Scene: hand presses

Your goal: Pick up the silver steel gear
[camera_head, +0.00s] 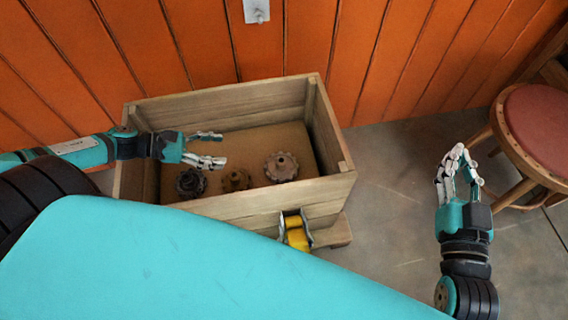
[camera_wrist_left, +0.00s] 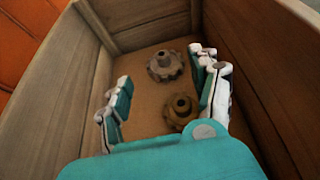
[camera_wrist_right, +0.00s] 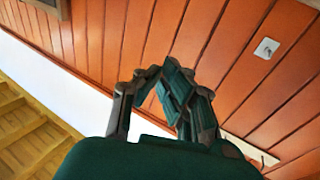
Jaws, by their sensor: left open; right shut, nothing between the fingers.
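Three gears lie in a wooden crate (camera_head: 250,207). The right one (camera_head: 281,167) is the largest and looks grey-brown; it may be the silver steel gear, but the colours are dull. A smaller bronze-brown gear (camera_head: 236,179) lies in the middle and a dark gear (camera_head: 190,182) at the left. My left gripper (camera_head: 222,148) is open and empty over the crate, its fingers pointing right. The left wrist view shows the grey-brown gear (camera_wrist_left: 165,66) ahead between the fingers and the bronze-brown gear (camera_wrist_left: 181,112) nearer, by the right finger. My right gripper (camera_head: 468,165) is shut and empty, away from the crate.
The crate's walls surround the gears on all sides. A yellow roller (camera_head: 296,233) sits at the crate's front. A round stool (camera_head: 541,125) stands at the right. An orange plank wall (camera_head: 350,50) rises behind the crate. Grey floor lies free between crate and stool.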

